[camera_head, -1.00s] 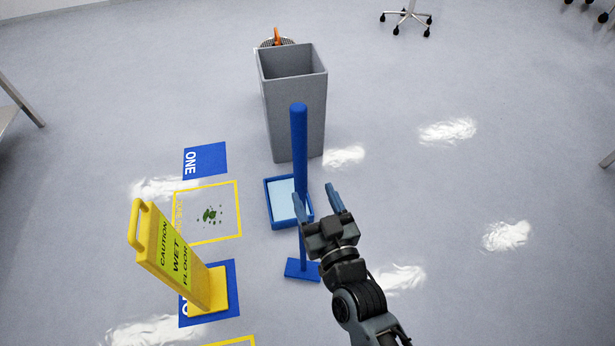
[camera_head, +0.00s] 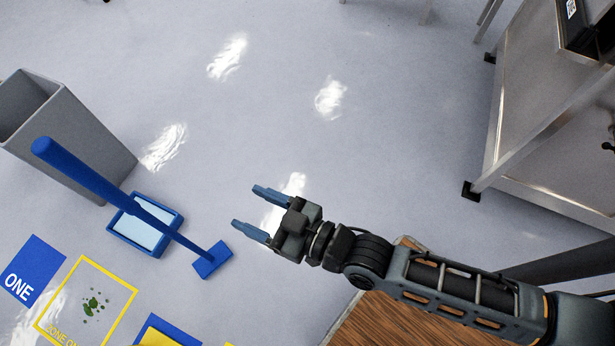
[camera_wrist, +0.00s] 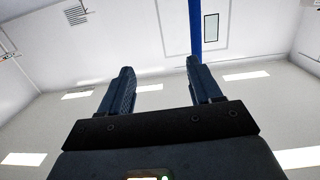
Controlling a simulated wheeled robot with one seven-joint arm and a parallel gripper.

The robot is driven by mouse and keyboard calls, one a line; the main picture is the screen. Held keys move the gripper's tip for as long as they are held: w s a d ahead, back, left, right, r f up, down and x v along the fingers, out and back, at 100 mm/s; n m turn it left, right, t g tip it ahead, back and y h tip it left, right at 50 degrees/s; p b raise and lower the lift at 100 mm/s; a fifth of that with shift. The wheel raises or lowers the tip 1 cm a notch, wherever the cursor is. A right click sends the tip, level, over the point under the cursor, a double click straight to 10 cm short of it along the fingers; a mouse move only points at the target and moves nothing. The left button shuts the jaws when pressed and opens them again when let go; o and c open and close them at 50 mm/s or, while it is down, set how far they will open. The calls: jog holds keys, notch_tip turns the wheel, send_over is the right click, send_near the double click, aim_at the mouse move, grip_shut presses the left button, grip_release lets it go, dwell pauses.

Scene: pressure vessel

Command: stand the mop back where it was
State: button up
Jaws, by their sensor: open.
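The blue mop (camera_head: 130,193) stands upright by itself, its thick handle rising towards the head camera and its flat blue foot (camera_head: 212,260) on the floor. A blue tray with a pale inside (camera_head: 122,233) lies on the floor beside the mop, partly behind the handle. My gripper (camera_head: 253,210) is open and empty, to the right of the mop and apart from it. In the wrist view a blue pole, seemingly the mop handle (camera_wrist: 195,25), shows beyond the right finger. My gripper's two fingers (camera_wrist: 160,80) are spread there with nothing between them.
A tall grey bin (camera_head: 75,140) stands at the left behind the tray. Blue mat ONE (camera_head: 32,270) and a yellow-framed zone (camera_head: 60,300) with green spots lie at lower left. A steel table (camera_head: 540,190) stands at right. The middle floor is clear.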

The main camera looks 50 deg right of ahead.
jog(key=s+d+r+m+h, duration=0.1)
jog(key=s+d+r, duration=0.2)
jog(key=s, duration=0.4)
jog(key=s+d+r+m+g+h, duration=0.1)
jog(key=s+d+r, duration=0.2)
jog(key=s+r, duration=0.3)
jog(key=s+d+r+h, duration=0.2)
jog(key=s+r, duration=0.3)
jog(key=s, duration=0.3)
jog(key=shift+s+d+m+g, duration=0.3)
jog(key=shift+d+m+g, duration=0.1)
jog(key=shift+d, duration=0.3)
jog(key=shift+r, duration=0.2)
notch_tip(320, 180, up, 5)
jog(key=p, duration=0.5)
jog(key=shift+r, duration=0.1)
